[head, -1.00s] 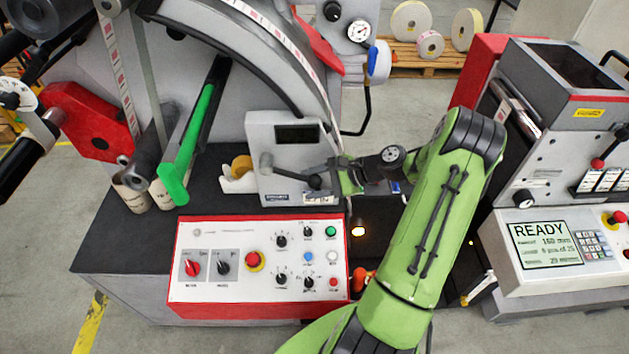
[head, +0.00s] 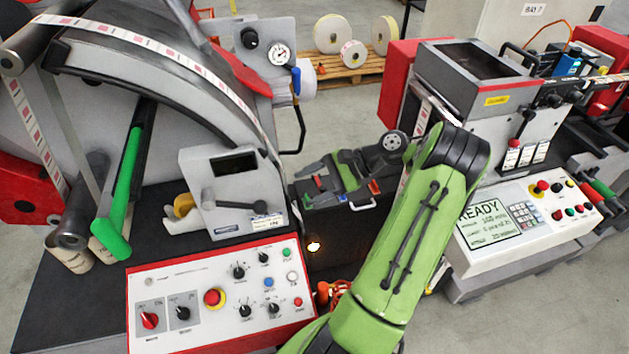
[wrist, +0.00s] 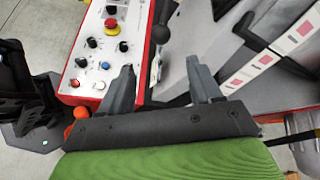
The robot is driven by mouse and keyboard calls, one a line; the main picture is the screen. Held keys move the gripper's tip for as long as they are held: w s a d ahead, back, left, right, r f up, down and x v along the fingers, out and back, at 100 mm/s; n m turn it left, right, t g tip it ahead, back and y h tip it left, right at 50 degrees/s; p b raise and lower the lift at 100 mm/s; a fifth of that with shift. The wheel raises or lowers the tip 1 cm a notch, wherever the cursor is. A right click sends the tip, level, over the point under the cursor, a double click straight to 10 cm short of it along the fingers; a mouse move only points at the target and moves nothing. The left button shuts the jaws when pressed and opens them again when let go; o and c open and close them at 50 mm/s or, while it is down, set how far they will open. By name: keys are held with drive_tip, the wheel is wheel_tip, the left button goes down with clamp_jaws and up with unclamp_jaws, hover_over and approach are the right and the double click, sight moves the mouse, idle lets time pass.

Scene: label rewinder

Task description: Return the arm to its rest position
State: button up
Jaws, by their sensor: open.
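My gripper shows in the wrist view (wrist: 160,66) with its two dark fingers spread apart and nothing between them. In the head view my green arm rises from the bottom, bends at a dark joint, and its wrist reaches left over the dark bench. The gripper end there is small and hard to separate from the items behind it. It is apart from the grey lever box (head: 232,190), whose dark lever with a round knob stands free of my fingers.
The red-edged control panel (head: 218,295) lies at the front left. A green roller bar (head: 122,190) sticks out at left. The machine with the READY screen (head: 490,220) stands close to my arm's right. Label rolls (head: 333,34) rest on a pallet behind.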

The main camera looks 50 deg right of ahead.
drive_tip(key=shift+s+d+r, duration=0.25)
drive_tip(key=shift+s+d, duration=0.05)
drive_tip(key=shift+s, duration=0.05)
idle(0.3)
drive_tip(key=w+a+r+n+g+h+b, duration=0.1)
drive_tip(key=w+a+n+g, duration=0.15)
drive_tip(key=a, duration=0.35)
drive_tip(key=w+a+r+n+g+h+b, duration=0.1)
drive_tip(key=a+r+n+h, duration=0.15)
drive_tip(key=a, duration=0.35)
drive_tip(key=w+a+r+n+g+h, duration=0.1)
drive_tip(key=a+n+g, duration=0.1)
drive_tip(key=a+n, duration=0.3)
drive_tip(key=s+a+r+n+t+h+b, duration=0.1)
drive_tip(key=s+a+n, duration=0.3)
drive_tip(key=s, duration=0.4)
drive_tip(key=s+a+r+n+t+h+b, duration=0.1)
drive_tip(key=s+a+n+h+b, duration=0.1)
drive_tip(key=s+a+n, duration=0.3)
drive_tip(key=s+a+h, duration=0.1)
drive_tip(key=s, duration=0.1)
drive_tip(key=shift+s+a+r, duration=0.25)
drive_tip(key=shift+s, duration=0.1)
